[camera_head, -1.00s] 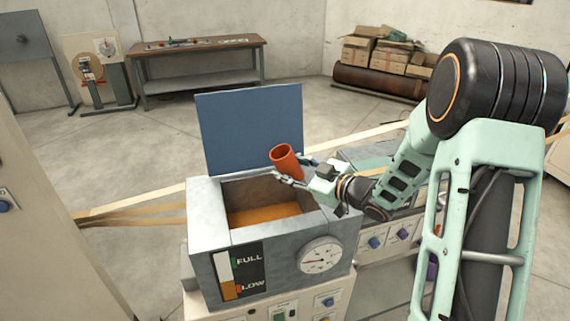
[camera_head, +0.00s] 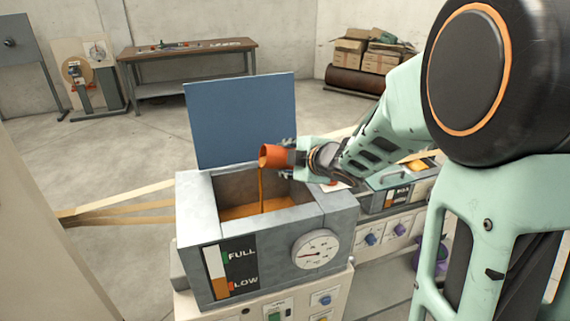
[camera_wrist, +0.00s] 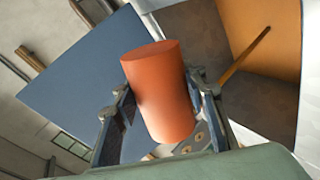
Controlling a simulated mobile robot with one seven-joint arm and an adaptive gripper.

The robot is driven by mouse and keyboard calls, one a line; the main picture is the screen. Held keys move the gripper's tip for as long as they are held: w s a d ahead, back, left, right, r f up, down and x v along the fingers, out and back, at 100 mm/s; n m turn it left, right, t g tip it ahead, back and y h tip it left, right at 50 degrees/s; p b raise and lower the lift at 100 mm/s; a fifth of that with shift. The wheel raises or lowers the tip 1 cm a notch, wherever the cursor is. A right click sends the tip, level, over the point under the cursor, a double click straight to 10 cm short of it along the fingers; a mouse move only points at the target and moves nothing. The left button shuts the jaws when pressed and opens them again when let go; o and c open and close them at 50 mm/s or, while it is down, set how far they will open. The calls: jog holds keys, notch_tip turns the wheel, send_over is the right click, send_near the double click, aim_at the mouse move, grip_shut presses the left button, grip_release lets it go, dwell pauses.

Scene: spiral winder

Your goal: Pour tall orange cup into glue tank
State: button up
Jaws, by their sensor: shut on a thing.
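The tall orange cup (camera_head: 275,157) is tipped on its side, its mouth to the left, above the open glue tank (camera_head: 197,210). A thin stream of orange-brown glue (camera_head: 261,188) runs from its mouth down into the tank, where orange glue (camera_head: 250,210) covers the floor. My gripper (camera_head: 293,156) comes in from the right and is shut around the cup. In the wrist view the cup (camera_wrist: 158,92) sits between both fingers of my gripper (camera_wrist: 160,100), and the stream (camera_wrist: 244,57) shows at upper right. The inside of the cup is hidden.
The tank's blue lid (camera_head: 240,120) stands open behind it. A round gauge (camera_head: 315,249) and a FULL/LOW level display (camera_head: 232,270) are on the tank's front. Tan strips (camera_head: 120,205) run out to the left. A second machine box (camera_head: 400,195) stands to the right.

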jog(key=shift+a+f+n+h+b, duration=0.15)
jog(key=shift+f+n+h+b, duration=0.3)
jog(key=shift+b, duration=0.95)
jog(key=shift+r+b, duration=0.1)
jog(key=shift+b, duration=0.25)
jog(key=shift+a+n, duration=0.15)
jog(key=shift+n, duration=0.1)
jog(key=h+b, duration=0.1)
jog(key=b, duration=0.1)
jog(key=shift+s+a+r+n+b, duration=0.1)
jog(key=shift+a+r+n+b, duration=0.1)
jog(key=shift+n+b, duration=0.2)
jog(key=shift+r+h+b, duration=0.2)
jog(key=shift+h+b, duration=0.05)
jog(key=shift+b, duration=0.1)
jog(key=shift+a, duration=0.1)
jog(key=shift+s+a+n+t+b, duration=0.15)
jog(key=shift+n+t+b, duration=0.25)
jog(key=shift+b, duration=0.4)
jog(key=shift+a+r+n+h+b, duration=0.2)
jog(key=shift+r+n+h+b, duration=0.1)
jog(key=shift+r+h+b, duration=0.25)
jog(key=shift+f, duration=0.1)
dwell(0.9)
